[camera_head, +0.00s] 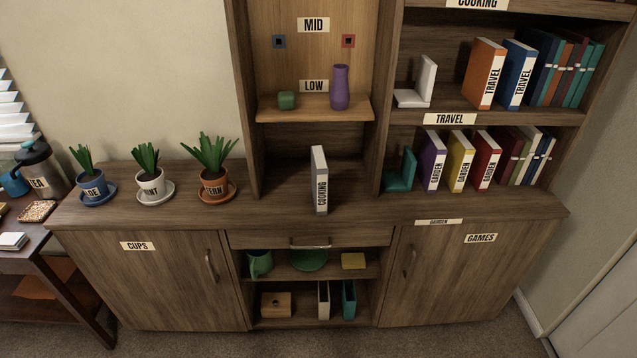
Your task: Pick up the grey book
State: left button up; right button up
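The grey book (321,184) stands upright on the cabinet's countertop near its middle, in front of the open niche. Its spine faces me and bears the word COOKING. Nothing touches it on either side. Neither of my grippers shows in the head view.
Potted plants (212,172) stand on the countertop to the left. A teal bookend (401,172) and garden books (459,162) stand to the right. The countertop around the book is clear.

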aim_at(320, 167)
jog(key=i+j+u, duration=0.25)
jog(key=i, duration=0.25)
jog(key=i+j+u, duration=0.2)
jog(key=i, duration=0.3)
